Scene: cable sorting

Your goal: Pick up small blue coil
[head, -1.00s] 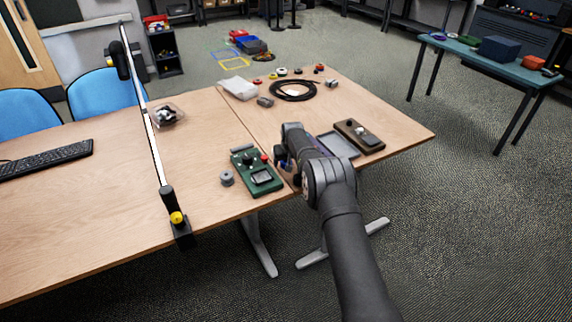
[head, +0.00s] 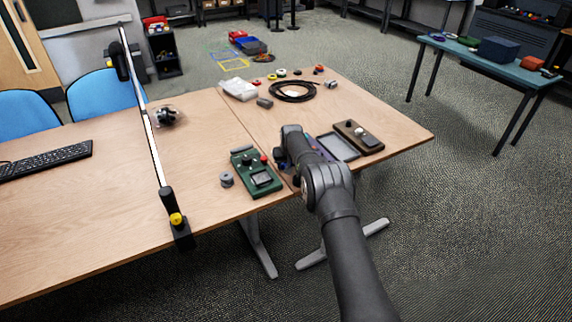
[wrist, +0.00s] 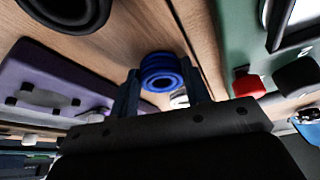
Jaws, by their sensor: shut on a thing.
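The small blue coil (wrist: 160,72) sits between the two fingers of my gripper (wrist: 160,84) in the wrist view. The fingers are shut on it, one on each side. Wooden tabletop shows behind it; whether the coil still touches the table I cannot tell. In the head view my gripper (head: 284,160) is low over the table, just right of the green device, and the coil is hidden there.
A green device (head: 257,176) with a red knob and a grey spool (head: 227,179) stand left of my gripper. A purple device (wrist: 55,85), a grey tray (head: 339,146) and a brown device (head: 359,136) lie to its right. A black cable coil (head: 292,90) lies farther back.

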